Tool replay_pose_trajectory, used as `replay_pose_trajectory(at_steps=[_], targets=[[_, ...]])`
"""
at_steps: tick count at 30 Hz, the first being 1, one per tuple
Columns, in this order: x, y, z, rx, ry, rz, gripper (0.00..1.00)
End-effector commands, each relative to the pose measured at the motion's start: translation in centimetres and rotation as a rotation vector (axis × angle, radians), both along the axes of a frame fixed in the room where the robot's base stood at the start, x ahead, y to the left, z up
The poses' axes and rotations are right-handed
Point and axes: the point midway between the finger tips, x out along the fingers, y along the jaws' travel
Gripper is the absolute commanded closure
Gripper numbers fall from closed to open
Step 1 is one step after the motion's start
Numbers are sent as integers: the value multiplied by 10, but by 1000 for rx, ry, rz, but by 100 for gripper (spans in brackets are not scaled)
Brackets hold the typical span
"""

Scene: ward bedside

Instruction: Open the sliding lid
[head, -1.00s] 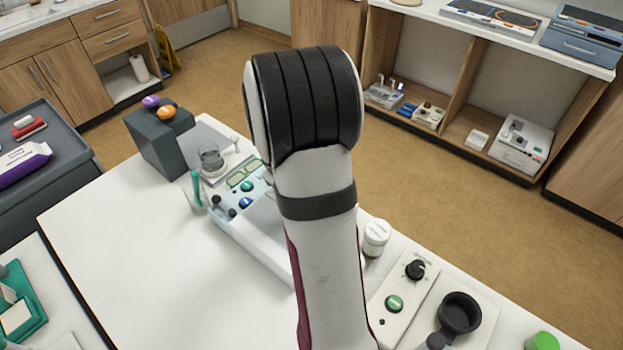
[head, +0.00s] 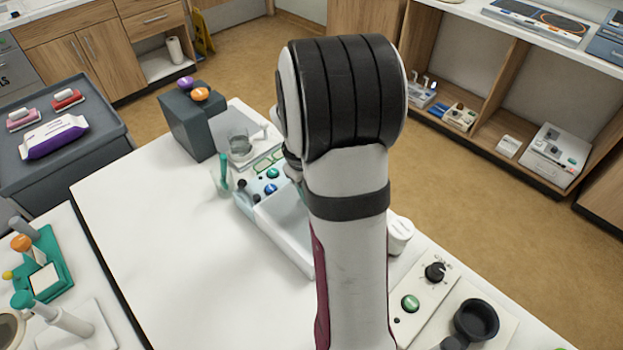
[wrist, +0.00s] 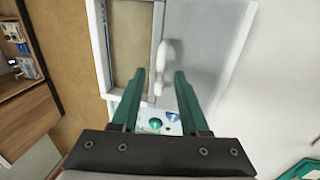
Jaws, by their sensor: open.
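The pale box with the sliding lid (wrist: 205,45) fills the top of the wrist view. A framed, brownish see-through or open section lies on its left, and a white upright handle (wrist: 165,62) stands beside the frame. My gripper (wrist: 160,73) is open, with its two green fingers on either side of the handle's lower end in the picture. I cannot tell whether they touch it. In the head view the box (head: 287,222) is partly hidden behind my arm, and my gripper is hidden too.
A control panel with green and blue buttons (head: 271,188) adjoins the box. A white jar (head: 400,233) is right of my arm. The white tabletop (head: 170,235) is clear on the left.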

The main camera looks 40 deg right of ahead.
Motion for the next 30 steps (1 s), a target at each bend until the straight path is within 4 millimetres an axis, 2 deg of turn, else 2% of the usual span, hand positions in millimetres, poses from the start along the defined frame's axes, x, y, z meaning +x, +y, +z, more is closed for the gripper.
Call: replay_pose_trajectory(at_steps=[5, 9, 12, 15, 20, 30], targets=[[2, 8, 42, -5, -8, 1, 55], [1, 17, 88, -5, -8, 1, 55], [1, 23, 115, -3, -6, 0, 55], [1, 27, 135, -2, -4, 0, 55], [0, 30, 150, 0, -2, 0, 55], [0, 30, 150, 0, -1, 0, 55]])
